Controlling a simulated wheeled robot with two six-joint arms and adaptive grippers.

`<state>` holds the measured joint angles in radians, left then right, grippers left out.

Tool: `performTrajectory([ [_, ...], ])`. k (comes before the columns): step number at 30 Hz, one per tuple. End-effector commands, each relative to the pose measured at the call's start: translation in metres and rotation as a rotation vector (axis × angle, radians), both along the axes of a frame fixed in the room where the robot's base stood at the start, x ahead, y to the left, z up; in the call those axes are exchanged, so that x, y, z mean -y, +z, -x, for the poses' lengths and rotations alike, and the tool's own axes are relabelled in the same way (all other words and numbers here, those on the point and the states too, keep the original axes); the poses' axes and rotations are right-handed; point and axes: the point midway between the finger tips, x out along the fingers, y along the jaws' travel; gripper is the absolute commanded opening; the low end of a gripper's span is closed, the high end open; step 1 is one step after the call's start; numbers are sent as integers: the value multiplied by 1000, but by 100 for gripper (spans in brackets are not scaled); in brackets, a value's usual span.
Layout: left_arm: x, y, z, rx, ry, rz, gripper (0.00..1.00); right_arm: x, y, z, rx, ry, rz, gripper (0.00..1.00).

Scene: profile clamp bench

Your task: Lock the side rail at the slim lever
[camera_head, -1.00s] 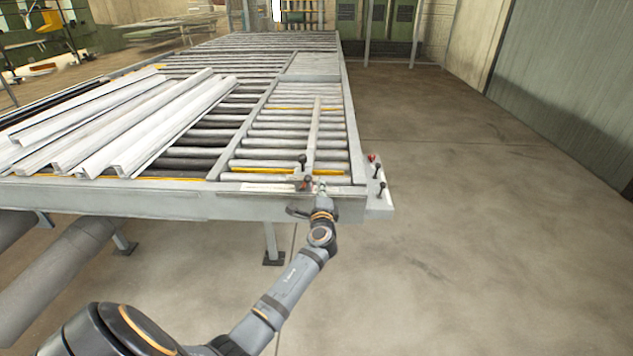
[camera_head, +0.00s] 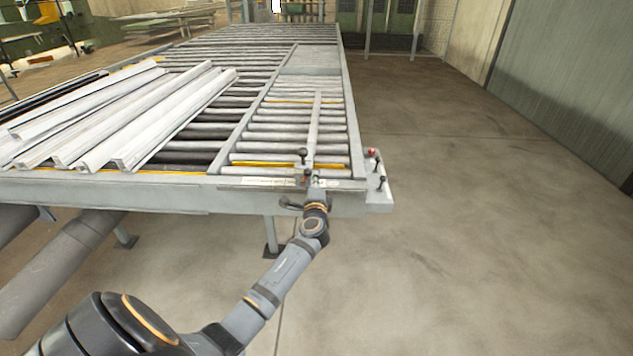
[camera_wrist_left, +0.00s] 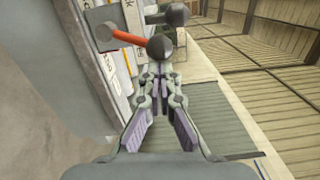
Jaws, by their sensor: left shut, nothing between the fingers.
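The side rail (camera_head: 314,125) is a narrow pale bar lying lengthwise over the right-hand rollers. At its near end, a dark-knobbed lever (camera_head: 303,157) stands on the bench's front beam. My left gripper (camera_head: 313,182) is at that end, just below and right of the lever, and hides part of the fittings. In the left wrist view, an orange-red lever (camera_wrist_left: 126,37) with a dark ball knob (camera_wrist_left: 159,47) lies just beyond the closed fingertips (camera_wrist_left: 155,73). A second dark knob (camera_wrist_left: 177,14) is behind it. I cannot tell whether the fingers touch the knob. My right gripper is not in view.
More dark-knobbed levers (camera_head: 380,168) and a red part (camera_head: 372,152) are at the bench's right front corner. Pale profiles (camera_head: 115,115) lie on the rollers at left. The floor (camera_head: 480,210) right of the bench is clear.

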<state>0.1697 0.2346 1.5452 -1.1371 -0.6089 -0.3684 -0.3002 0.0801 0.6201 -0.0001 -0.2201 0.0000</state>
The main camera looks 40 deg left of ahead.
Motion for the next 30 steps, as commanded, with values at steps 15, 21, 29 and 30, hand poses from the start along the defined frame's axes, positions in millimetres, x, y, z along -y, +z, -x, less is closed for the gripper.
performTrajectory([
  [15,-11,6,7,97,1,154,0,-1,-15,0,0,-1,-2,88],
  [21,-21,9,13,179,0,288,0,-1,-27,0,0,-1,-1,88],
  [29,-30,14,18,269,0,436,0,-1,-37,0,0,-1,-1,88],
  [30,-31,14,19,276,1,448,0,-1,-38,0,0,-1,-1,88],
])
